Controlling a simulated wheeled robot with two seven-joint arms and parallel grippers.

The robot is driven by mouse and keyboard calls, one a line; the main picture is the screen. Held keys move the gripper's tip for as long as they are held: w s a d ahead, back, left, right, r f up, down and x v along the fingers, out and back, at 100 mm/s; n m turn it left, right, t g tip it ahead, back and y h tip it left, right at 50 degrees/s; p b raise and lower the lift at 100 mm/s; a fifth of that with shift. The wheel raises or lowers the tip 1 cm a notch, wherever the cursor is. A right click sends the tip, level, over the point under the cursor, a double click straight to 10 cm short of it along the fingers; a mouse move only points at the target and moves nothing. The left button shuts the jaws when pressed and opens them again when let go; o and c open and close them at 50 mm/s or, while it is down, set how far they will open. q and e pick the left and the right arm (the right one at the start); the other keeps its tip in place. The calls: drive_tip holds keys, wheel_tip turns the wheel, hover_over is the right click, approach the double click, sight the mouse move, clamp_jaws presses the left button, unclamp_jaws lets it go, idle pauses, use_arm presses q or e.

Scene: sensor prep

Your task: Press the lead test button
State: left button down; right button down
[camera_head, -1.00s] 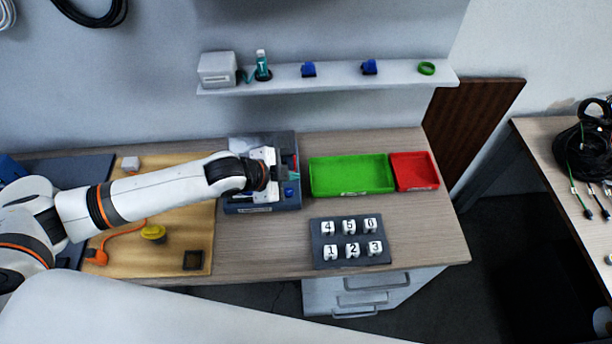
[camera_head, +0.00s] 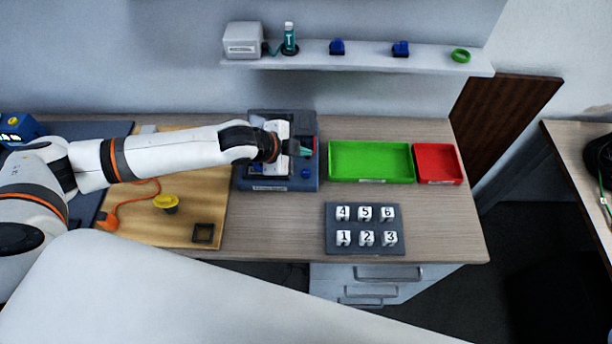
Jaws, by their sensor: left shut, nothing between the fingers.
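The tester is a dark blue-grey box (camera_head: 250,184) on the table, left of the green tray. A round blue button (camera_head: 306,173) shows on its right front part; I cannot read a label on it. A small red part (camera_head: 315,144) shows at its right edge. My gripper and wrist hide much of the tester's upper middle. My right gripper is out of view.
A green tray (camera_head: 370,178) and a red tray (camera_head: 438,180) stand right of the tester. A dark pad with numbered white blocks (camera_head: 364,249) lies in front. A tan board (camera_head: 190,232) with a yellow knob (camera_head: 167,202) lies left. A shelf (camera_head: 365,64) runs above.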

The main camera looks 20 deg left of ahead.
use_arm(q)
drive_tip(key=b, duration=0.4)
hover_over(302, 177)
wheel_tip(302, 177, down, 4)
drive_tip(key=shift+f, duration=1.05)
drive_tip(key=shift+f, duration=0.1)
idle(0.8)
drive_tip(key=shift+f, duration=0.25)
